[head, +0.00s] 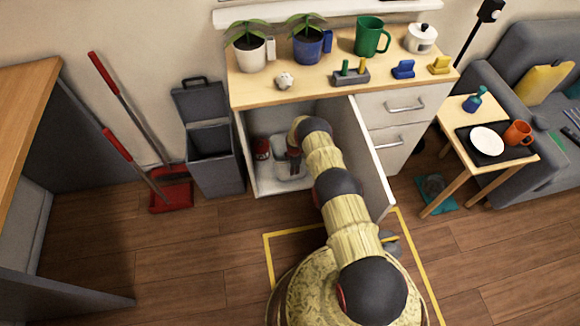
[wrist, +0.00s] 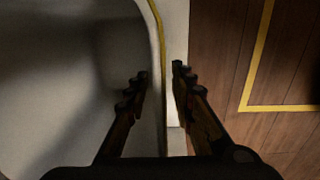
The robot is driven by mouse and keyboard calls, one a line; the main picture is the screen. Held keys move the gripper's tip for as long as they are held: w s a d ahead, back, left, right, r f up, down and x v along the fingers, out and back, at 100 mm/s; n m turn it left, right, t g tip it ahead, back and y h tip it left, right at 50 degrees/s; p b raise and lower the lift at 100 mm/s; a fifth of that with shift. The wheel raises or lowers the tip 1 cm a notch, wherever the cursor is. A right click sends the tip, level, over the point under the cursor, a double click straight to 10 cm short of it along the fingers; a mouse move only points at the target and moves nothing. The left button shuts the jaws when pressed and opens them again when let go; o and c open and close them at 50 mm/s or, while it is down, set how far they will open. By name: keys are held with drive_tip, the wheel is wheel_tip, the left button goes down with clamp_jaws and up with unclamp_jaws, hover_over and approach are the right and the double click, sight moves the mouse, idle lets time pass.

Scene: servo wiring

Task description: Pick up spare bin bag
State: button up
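I cannot make out a bin bag for certain in either view. My gripper (head: 293,165) is reaching into the open low cabinet, at a pale tub (head: 286,172) on the cabinet floor. In the wrist view my gripper (wrist: 161,72) has its fingers apart, on either side of the tub's pale rim (wrist: 159,45). The left finger is over the tub's inside and the right finger is outside it. A thin yellow strip (wrist: 152,12) runs along the rim; I cannot tell what it is. The grey bin (head: 214,165) stands left of the cabinet with its lid up.
The cabinet door (head: 362,150) stands open, right of my arm. A red item (head: 262,149) sits left of the tub. A red dustpan (head: 171,190) stands by the bin. Plants and a green mug (head: 369,37) are on the countertop. Yellow tape (head: 268,250) marks the floor.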

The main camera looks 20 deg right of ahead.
drive_tip(key=shift+c, duration=0.6)
clamp_jaws()
idle(0.4)
